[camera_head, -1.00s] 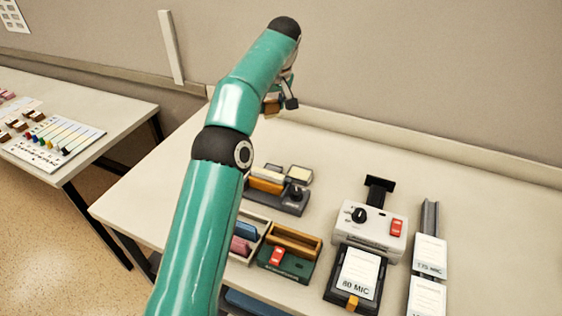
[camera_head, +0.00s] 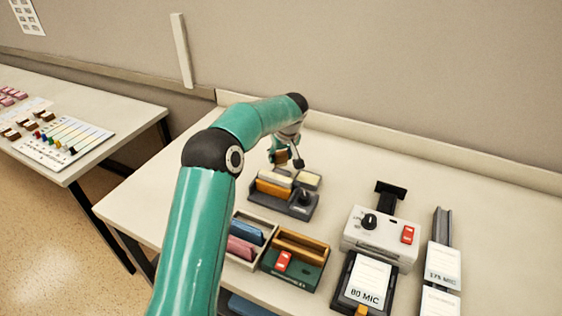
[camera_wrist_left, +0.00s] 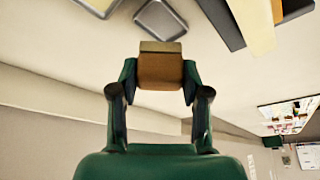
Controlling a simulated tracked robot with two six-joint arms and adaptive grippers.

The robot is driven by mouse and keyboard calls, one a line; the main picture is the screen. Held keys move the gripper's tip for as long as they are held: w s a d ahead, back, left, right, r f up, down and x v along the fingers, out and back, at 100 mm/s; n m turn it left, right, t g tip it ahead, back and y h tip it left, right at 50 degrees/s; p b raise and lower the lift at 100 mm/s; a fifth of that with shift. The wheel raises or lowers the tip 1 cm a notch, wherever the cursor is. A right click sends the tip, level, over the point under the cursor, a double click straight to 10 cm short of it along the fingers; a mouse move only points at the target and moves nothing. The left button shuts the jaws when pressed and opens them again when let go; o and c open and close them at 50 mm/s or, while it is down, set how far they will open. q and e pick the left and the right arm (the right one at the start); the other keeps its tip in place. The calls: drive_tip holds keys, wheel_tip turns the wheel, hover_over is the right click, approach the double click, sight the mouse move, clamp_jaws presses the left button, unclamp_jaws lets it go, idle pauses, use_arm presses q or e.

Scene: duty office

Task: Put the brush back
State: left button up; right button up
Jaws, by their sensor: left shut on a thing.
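My left gripper (camera_head: 286,154) is shut on a small brown block with a paler edge, which looks like the brush (camera_head: 281,157). In the left wrist view the brush (camera_wrist_left: 160,70) sits between the two fingertips of the gripper (camera_wrist_left: 160,80). The gripper holds it above the table, just behind a dark grey holder (camera_head: 297,208). That holder carries an orange block (camera_head: 270,188), pale pads and a dark knob. The brush's far side is hidden. My right gripper is in neither view.
A tray with blue and pink blocks (camera_head: 241,247) and a green box with a red switch (camera_head: 284,262) stand in front. A white device (camera_head: 381,236) and labelled holders (camera_head: 441,264) stand to the right. The table's back right (camera_head: 400,160) is clear.

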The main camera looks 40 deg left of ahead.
sight(282, 158)
use_arm(q)
wheel_tip(282, 158, down, 3)
drive_tip(key=shift+r, duration=0.1)
drive_tip(key=shift+f, duration=0.35)
drive_tip(key=o, duration=1.1)
drive_tip(key=shift+r, duration=0.15)
